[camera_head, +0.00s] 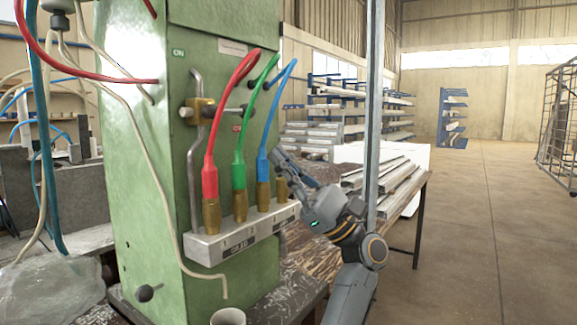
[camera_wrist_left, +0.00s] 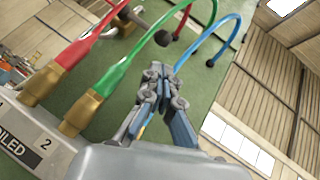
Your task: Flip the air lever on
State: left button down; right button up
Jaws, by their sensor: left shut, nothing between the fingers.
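The air lever (camera_head: 228,111) is a short grey rod running right from a brass valve (camera_head: 200,112) on the green machine column, roughly level. The red hose crosses in front of it. A green label (camera_head: 178,53) stands above the valve and a small red label (camera_head: 236,128) below the lever. The valve also shows at the top of the left wrist view (camera_wrist_left: 122,24). My left gripper (camera_head: 277,153) is shut and empty, right of the blue hose's brass fitting and below and right of the lever. Its closed fingertips (camera_wrist_left: 160,72) point toward the green panel.
Red (camera_head: 211,150), green (camera_head: 240,150) and blue (camera_head: 264,135) hoses rise from brass fittings on a pale manifold block (camera_head: 215,247), between my gripper and the valve. A bench with metal profiles (camera_head: 385,180) stands behind my arm. Open floor (camera_head: 470,230) lies right.

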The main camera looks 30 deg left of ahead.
aim_at(231, 111)
pick_arm(q)
jog(key=x, duration=0.6)
pick_arm(e)
jog(key=shift+s+d+f, duration=0.1)
jog(key=shift+s+f, duration=0.2)
jog(key=shift+f, duration=0.25)
jog(key=shift+s+f, duration=0.3)
jog(key=shift+f, duration=0.25)
pick_arm(q)
jog(key=shift+a, duration=0.1)
